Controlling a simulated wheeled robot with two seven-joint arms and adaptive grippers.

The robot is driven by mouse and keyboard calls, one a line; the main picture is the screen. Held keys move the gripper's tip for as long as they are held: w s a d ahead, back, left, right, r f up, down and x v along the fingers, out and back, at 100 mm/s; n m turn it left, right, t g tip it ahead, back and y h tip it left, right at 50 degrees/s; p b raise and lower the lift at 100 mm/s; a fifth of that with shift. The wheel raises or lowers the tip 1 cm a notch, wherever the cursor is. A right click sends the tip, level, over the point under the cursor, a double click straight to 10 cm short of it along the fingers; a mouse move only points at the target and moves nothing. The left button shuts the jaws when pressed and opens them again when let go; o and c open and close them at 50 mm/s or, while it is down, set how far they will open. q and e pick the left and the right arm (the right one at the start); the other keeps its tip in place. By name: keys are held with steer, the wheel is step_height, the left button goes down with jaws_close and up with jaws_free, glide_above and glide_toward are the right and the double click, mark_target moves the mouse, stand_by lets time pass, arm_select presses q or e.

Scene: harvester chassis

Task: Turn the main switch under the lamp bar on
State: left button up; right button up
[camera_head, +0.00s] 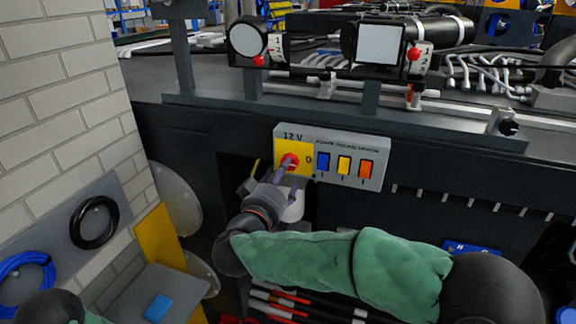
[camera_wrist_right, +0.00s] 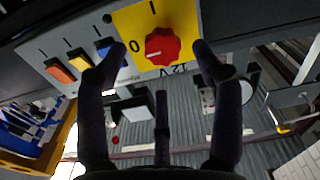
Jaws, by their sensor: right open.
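The main switch is a red knob (camera_head: 289,161) on a yellow plate of the grey 12 V panel (camera_head: 373,178), below the lamp bar (camera_head: 335,73). In the right wrist view the red knob (camera_wrist_right: 163,47) sits beside the marks 0 and I; I cannot tell which one it points to. My right gripper (camera_head: 281,172) is in front of the panel and partly covers the knob. In the wrist view my right gripper (camera_wrist_right: 160,50) is open, its fingers on either side of the knob; contact cannot be made out. My left gripper is out of view.
Blue (camera_head: 323,162), yellow (camera_head: 344,165) and orange (camera_head: 366,169) rockers sit right of the knob. A round lamp (camera_head: 248,39) and a square lamp (camera_head: 380,45) stand above. A white brick wall (camera_head: 65,75) bounds the left side.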

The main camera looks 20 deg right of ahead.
mark_target(289, 167)
steer(key=x, duration=0.4)
steer(key=shift+w+d, duration=0.25)
steer(key=shift+w, duration=0.1)
steer(key=shift+f, duration=0.1)
steer(key=c, duration=1.1)
